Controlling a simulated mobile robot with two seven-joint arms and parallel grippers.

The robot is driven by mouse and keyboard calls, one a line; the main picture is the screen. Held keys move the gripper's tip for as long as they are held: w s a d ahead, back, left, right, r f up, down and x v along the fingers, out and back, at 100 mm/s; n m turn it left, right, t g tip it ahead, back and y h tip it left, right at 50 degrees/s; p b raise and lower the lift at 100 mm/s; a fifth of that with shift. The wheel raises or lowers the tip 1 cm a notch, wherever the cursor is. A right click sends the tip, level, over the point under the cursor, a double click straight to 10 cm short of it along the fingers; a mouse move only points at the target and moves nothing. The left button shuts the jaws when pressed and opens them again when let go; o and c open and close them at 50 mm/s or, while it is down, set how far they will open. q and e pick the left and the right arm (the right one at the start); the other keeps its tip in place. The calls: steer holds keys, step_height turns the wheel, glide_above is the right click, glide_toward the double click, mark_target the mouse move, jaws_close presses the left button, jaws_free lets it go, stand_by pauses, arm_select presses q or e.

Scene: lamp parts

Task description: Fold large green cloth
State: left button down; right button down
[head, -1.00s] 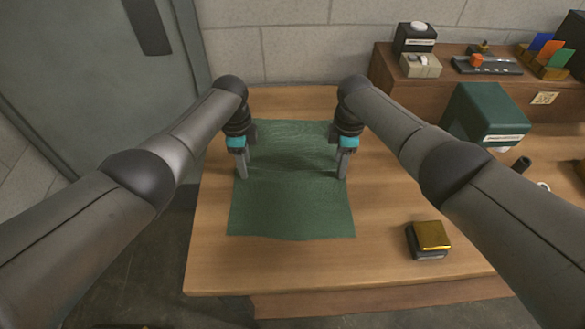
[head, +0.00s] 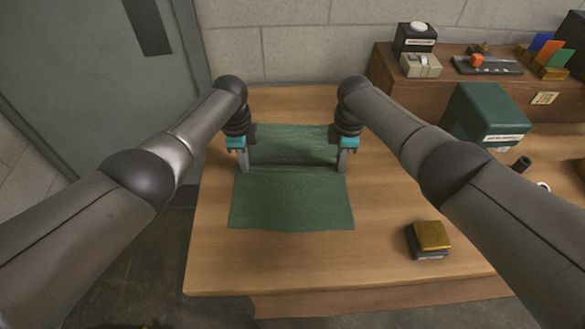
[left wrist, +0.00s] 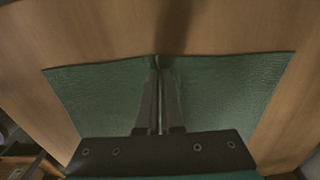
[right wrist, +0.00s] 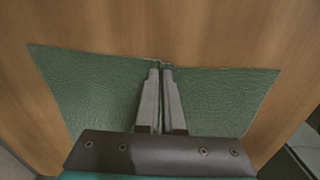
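The large green cloth (head: 292,203) lies on the wooden table between my arms. A crosswise edge or ridge runs between the fingertips, with a darker section (head: 293,147) behind it and a smooth section in front. My left gripper (head: 243,168) is shut on the cloth at the left end of this line. My right gripper (head: 342,168) is shut on it at the right end. In the left wrist view the fingertips (left wrist: 159,62) meet at a cloth edge. The right wrist view shows the same (right wrist: 161,68). How the layers lie under the edge is hidden.
A black box with a gold top (head: 429,238) sits on the table (head: 300,265) at the right front. A green box (head: 487,115) stands further right, near a small black cylinder (head: 521,164). A wooden shelf (head: 395,80) with small items is at the back right.

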arm_select(q)
steer(key=shift+s, duration=0.1)
stand_by(0.7)
